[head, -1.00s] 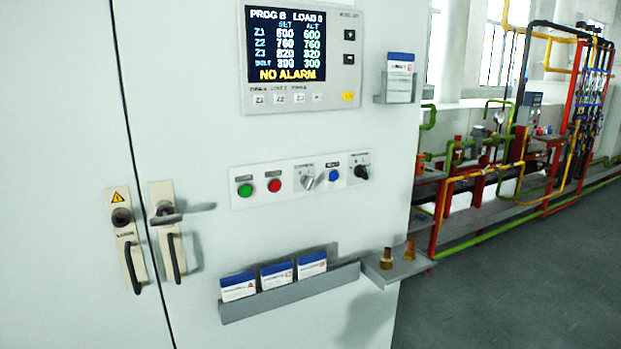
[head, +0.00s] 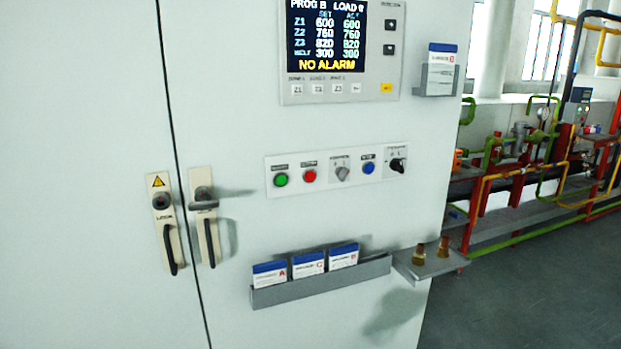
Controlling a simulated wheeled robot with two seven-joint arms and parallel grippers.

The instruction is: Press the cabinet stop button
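The cabinet (head: 130,100) is pale grey-white and fills the left and middle of the head view. A white button strip (head: 327,188) sits on its front below the display. On the strip, from left to right, are a green button (head: 281,180), a red button (head: 310,176), a grey selector knob (head: 342,173), a blue button (head: 369,168) and a black rotary switch (head: 397,165). The labels above them are too small to read surely; the red one looks like the stop button. Neither of my grippers is in view.
A display (head: 327,45) reads NO ALARM. Below the strip, a grey rack (head: 320,284) holds three cards. A small shelf (head: 430,263) with two brass pieces juts out at right. Door handles (head: 208,240) stick out at left. Pipework (head: 520,170) and open floor lie beyond.

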